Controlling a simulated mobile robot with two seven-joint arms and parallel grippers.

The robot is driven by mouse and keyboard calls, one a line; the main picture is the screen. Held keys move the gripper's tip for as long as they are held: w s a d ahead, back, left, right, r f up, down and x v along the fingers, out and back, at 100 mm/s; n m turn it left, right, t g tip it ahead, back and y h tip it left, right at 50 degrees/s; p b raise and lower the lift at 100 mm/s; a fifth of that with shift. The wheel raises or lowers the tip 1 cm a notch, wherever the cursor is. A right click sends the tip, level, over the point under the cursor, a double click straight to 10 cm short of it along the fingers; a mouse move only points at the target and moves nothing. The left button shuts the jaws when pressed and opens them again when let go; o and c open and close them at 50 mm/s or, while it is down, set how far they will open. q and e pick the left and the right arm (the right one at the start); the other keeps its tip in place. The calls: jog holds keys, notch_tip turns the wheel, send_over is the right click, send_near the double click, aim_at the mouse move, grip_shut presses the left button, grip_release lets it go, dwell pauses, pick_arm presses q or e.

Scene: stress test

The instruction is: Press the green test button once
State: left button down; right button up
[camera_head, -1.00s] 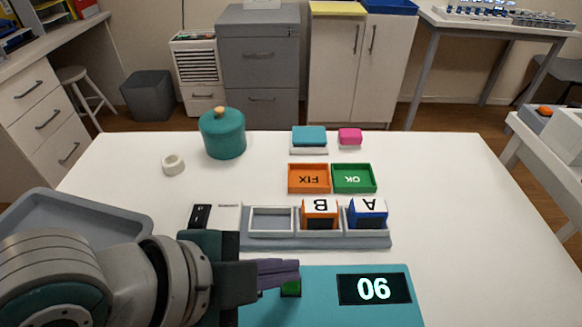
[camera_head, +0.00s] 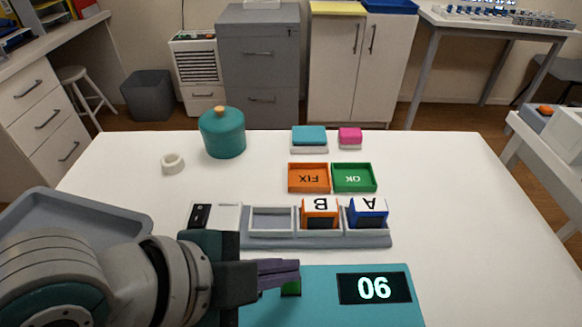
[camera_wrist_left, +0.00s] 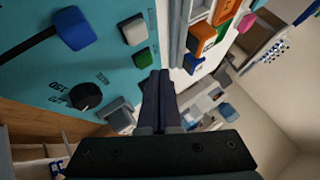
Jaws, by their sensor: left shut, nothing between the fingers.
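The green button (camera_head: 291,291) shows partly under my left gripper's fingertips in the head view, on a teal panel (camera_head: 325,309). In the left wrist view the green button (camera_wrist_left: 143,58) lies just beyond the fingertips. My left gripper (camera_head: 298,271) is shut and empty, its dark fingers reaching right over the button. The fingers (camera_wrist_left: 158,76) also show closed together in the left wrist view. I cannot tell whether they touch the button. A black display (camera_head: 374,288) on the panel shows lit digits that look like 06. My right gripper is not in view.
A grey rack (camera_head: 318,240) behind the panel holds an orange block (camera_head: 320,213) and a blue block (camera_head: 367,213). Orange (camera_head: 309,178) and green (camera_head: 354,178) trays stand behind it. A grey tray (camera_head: 130,213) is at left. The table's right side is clear.

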pick_arm(q)
jog(key=shift+f, duration=0.35)
jog(key=shift+f+b, duration=0.5)
jog(key=shift+b, duration=0.05)
dwell(0.4)
jog(key=shift+r, duration=0.15)
jog(key=shift+r+p, duration=0.75)
jog(key=shift+p, duration=0.15)
notch_tip(320, 180, up, 5)
jog(key=p, duration=0.5)
dwell(0.6)
